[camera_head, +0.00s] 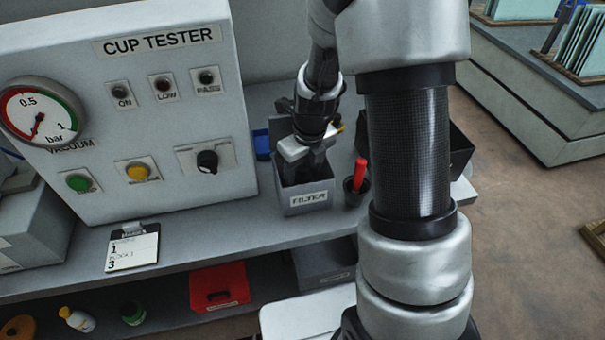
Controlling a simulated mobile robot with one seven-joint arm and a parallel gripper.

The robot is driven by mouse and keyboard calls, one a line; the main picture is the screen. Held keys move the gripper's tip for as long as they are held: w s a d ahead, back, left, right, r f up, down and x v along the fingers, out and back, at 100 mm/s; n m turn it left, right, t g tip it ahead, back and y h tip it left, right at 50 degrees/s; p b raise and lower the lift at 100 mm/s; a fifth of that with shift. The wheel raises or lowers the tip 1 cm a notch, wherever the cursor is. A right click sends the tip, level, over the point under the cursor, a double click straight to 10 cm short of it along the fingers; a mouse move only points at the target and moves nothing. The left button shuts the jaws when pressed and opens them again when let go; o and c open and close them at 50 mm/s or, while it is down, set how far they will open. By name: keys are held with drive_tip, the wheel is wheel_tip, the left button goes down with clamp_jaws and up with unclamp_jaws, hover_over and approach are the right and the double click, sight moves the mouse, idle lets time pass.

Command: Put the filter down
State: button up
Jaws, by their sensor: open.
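My gripper (303,163) points down into the mouth of a small grey open-topped box labelled "FILTER" (304,199) on the bench. The jaws are open, with their tips partly hidden by the box's front wall. The filter itself cannot be made out; the inside of the box is hidden by the gripper and the front wall.
The cup tester (130,110) with its gauge stands left of the box. A small dark cup with a red-handled item (360,177) stands close right of the box. A clipboard (132,249) lies on the bench (215,235) at front left. A red bin (219,287) sits on the shelf below. A dark container (461,150) is partly hidden behind my arm.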

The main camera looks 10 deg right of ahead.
drive_tip(key=shift+r, duration=0.1)
wheel_tip(320, 180, up, 11)
drive_tip(key=s+p, duration=0.2)
wheel_tip(320, 180, up, 8)
drive_tip(key=n+t, duration=0.1)
drive_tip(key=n, duration=0.7)
hover_over(306, 179)
drive_tip(key=s, duration=0.4)
drive_tip(key=s+r+n+t, duration=0.1)
drive_tip(key=s+r+n, duration=0.3)
drive_tip(key=n, duration=0.7)
drive_tip(key=s+r+n+t, duration=0.2)
drive_tip(key=s+r+n, duration=0.2)
drive_tip(key=s+n, duration=0.5)
drive_tip(key=n, duration=0.3)
drive_tip(key=shift+s+a+n+h, duration=0.25)
drive_tip(key=shift+n+h, duration=0.05)
drive_tip(key=shift+h, duration=0.1)
